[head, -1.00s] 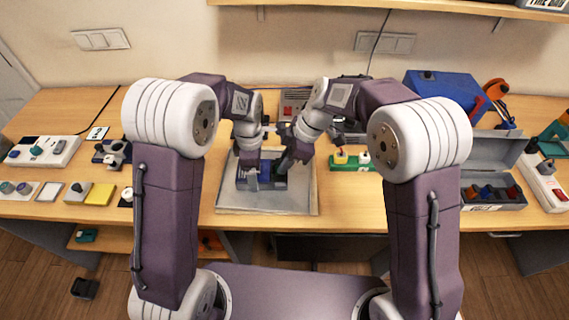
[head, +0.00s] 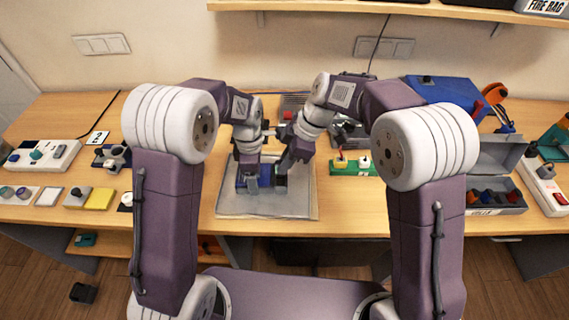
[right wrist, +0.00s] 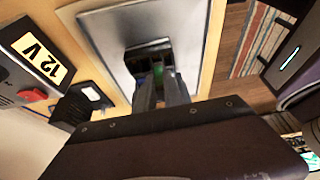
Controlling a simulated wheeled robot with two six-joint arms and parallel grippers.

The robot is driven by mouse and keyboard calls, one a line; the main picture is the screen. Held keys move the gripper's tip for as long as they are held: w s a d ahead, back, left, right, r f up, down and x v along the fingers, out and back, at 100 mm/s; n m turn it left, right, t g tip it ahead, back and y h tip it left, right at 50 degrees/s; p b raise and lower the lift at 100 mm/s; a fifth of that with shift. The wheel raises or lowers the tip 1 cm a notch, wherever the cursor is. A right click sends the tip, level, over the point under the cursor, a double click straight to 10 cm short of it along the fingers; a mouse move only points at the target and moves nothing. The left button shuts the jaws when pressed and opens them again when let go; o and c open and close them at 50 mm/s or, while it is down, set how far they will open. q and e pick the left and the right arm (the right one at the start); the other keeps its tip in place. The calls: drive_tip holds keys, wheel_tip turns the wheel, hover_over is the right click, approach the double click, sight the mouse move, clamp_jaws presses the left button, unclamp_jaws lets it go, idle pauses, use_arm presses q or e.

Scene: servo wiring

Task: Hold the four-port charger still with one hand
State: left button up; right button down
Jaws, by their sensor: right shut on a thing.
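The four-port charger (head: 265,176) is a low blue and dark block on the grey mat (head: 240,205) in the middle of the bench. My left gripper (head: 251,181) reaches down at its left part; its fingertips are too small to read. My right gripper (head: 283,171) is at the charger's right end, its fingers closed on it. In the right wrist view, the fingers of my right gripper (right wrist: 162,92) point at the dark end of the charger (right wrist: 148,52), with a bit of green between them. The fingers hide part of the charger.
A green strip with knobs (head: 352,166) lies right of the mat. A box labelled 12 V (right wrist: 35,58) shows in the right wrist view. An open grey case (head: 495,192) and a blue box (head: 440,90) stand at right. The mat's front is clear.

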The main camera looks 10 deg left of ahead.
use_arm(q)
drive_tip(key=shift+s+f, duration=0.1)
drive_tip(key=shift+s, duration=0.05)
use_arm(e)
drive_tip(key=shift+w+a+r, duration=0.1)
drive_tip(key=shift+w+r, duration=0.05)
drive_tip(key=shift+r, duration=1.7)
